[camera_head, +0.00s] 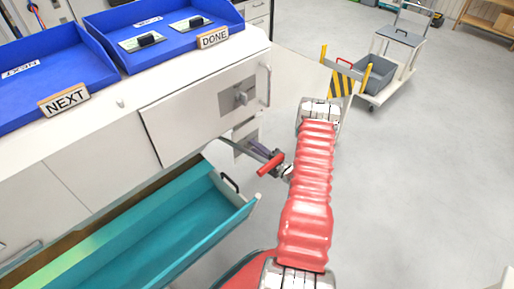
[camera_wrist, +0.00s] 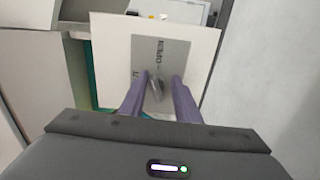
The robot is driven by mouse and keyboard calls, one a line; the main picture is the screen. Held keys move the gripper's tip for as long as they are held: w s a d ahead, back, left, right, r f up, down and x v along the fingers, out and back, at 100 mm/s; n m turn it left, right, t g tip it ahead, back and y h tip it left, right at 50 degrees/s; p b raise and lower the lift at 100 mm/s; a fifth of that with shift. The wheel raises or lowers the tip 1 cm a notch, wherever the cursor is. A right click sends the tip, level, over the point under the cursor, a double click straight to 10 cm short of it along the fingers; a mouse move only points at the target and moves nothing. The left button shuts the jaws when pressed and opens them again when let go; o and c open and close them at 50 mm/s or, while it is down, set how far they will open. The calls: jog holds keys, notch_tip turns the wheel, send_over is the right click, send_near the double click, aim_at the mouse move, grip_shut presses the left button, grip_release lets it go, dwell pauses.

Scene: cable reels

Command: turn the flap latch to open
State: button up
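The flap (camera_head: 190,120) is a pale panel on the white cabinet in the head view. Its latch (camera_head: 241,97) is a small metal handle on a grey plate. In the wrist view the flap (camera_wrist: 110,60) faces me, and the grey plate (camera_wrist: 175,55) carries sideways lettering that seems to include OPEN. The latch (camera_wrist: 156,88) shows between my two purple fingers, which stand apart. My gripper (camera_wrist: 161,76) is open. In the head view my gripper (camera_head: 250,146) is below and slightly right of the latch, apparently clear of it. Contact cannot be seen.
A teal drawer (camera_head: 190,225) stands pulled out below the flap. Blue trays (camera_head: 170,45) and NEXT (camera_head: 64,99) and DONE (camera_head: 214,38) signs are on the worktop. A cart (camera_head: 398,50) with a grey bin stands at the upper right. The floor on the right is clear.

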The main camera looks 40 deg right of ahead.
jog(key=shift+d+r, duration=0.1)
jog(key=shift+d, duration=0.05)
jog(key=shift+s, duration=0.1)
jog(key=s, duration=1.3)
jog(key=shift+s+d, duration=0.2)
jog(key=shift+s, duration=0.05)
dwell(0.4)
